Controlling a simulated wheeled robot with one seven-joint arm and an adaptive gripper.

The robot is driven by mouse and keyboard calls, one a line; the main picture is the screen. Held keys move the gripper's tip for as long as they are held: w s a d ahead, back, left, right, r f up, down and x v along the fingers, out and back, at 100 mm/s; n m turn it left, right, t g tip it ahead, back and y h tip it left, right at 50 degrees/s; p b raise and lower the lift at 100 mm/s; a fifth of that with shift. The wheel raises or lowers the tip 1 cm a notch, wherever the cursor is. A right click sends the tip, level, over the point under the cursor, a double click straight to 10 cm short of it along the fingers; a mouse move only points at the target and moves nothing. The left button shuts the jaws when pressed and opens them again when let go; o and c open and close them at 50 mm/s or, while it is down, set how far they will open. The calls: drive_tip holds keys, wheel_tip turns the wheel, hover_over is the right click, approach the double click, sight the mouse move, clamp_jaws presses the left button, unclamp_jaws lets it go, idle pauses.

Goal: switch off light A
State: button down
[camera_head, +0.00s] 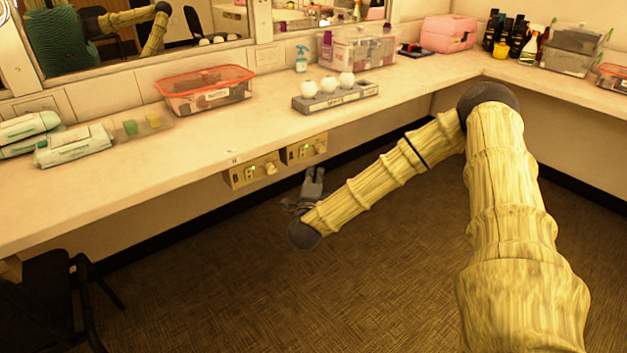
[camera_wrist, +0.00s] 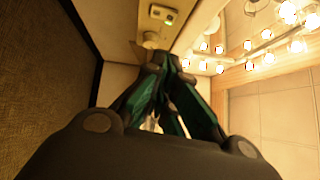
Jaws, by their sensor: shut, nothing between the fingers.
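Two beige control boxes hang under the counter's front edge in the head view, a left one (camera_head: 252,170) and a right one (camera_head: 304,149). Each has a pale knob and a small green mark. My gripper (camera_head: 314,172) is shut and empty, just below the right box.
Lit bulbs (camera_wrist: 265,34) show along a mirror in the wrist view. The counter (camera_head: 215,140) overhangs my gripper and holds a red-lidded container (camera_head: 205,90) and a grey block with white balls (camera_head: 335,97). A dark chair (camera_head: 45,300) stands lower left. The floor below is clear.

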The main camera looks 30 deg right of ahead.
sight(303, 152)
drive_tip(key=w+d, duration=0.1)
drive_tip(key=w, duration=0.1)
drive_tip(key=w+d, duration=0.1)
drive_tip(key=w, duration=0.2)
drive_tip(key=w+d+r+b, duration=0.1)
drive_tip(key=w, duration=0.2)
drive_tip(key=shift+w+d, duration=0.1)
drive_tip(key=shift+d, duration=0.1)
drive_tip(key=shift+w+r+n+p, duration=0.15)
drive_tip(key=shift+w+n+p, duration=0.15)
drive_tip(key=shift+p, duration=0.25)
drive_tip(key=shift+s+g, duration=0.2)
drive_tip(key=shift+g, duration=0.1)
